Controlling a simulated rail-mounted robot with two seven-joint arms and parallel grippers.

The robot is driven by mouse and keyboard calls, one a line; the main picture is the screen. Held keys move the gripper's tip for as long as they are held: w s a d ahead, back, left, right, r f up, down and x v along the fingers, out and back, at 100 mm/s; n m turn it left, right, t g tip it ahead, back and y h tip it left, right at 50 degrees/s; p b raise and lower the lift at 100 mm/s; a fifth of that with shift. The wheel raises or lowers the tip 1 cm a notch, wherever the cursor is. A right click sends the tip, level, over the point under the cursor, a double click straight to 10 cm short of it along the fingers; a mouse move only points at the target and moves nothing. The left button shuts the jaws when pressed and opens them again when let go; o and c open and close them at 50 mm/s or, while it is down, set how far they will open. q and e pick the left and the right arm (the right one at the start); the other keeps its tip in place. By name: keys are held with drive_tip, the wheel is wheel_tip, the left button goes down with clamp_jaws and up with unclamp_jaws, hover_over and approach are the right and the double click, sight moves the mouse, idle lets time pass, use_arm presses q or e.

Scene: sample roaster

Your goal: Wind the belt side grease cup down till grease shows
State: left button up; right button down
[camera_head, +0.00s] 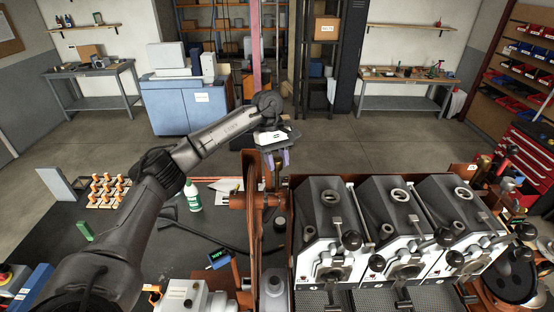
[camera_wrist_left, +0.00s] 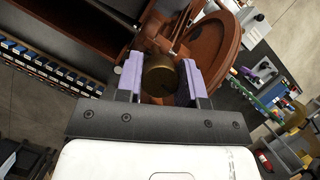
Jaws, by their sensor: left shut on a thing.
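The cup sits in front of the brown frame and the large reddish-brown wheel (camera_wrist_left: 226,50). In the head view the wheel (camera_head: 253,222) shows almost edge-on, and the cup is hard to make out behind the fingers. I cannot see any grease. My right gripper is in neither view.
Several roaster heads (camera_head: 393,204) with black knobs stand right of the wheel. Open floor lies behind.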

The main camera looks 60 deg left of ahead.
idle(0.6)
use_arm(q)
drive_tip(key=o, duration=0.9)
drive_tip(key=shift+r, duration=0.1)
drive_tip(key=shift+a+r, duration=0.15)
drive_tip(key=shift+r, duration=0.15)
drive_tip(key=v, duration=0.4)
drive_tip(key=shift+w+r, duration=0.1)
drive_tip(key=shift+r, duration=0.05)
drive_tip(key=p, duration=0.5)
approach(277, 159)
drive_tip(key=shift+v, duration=1.7)
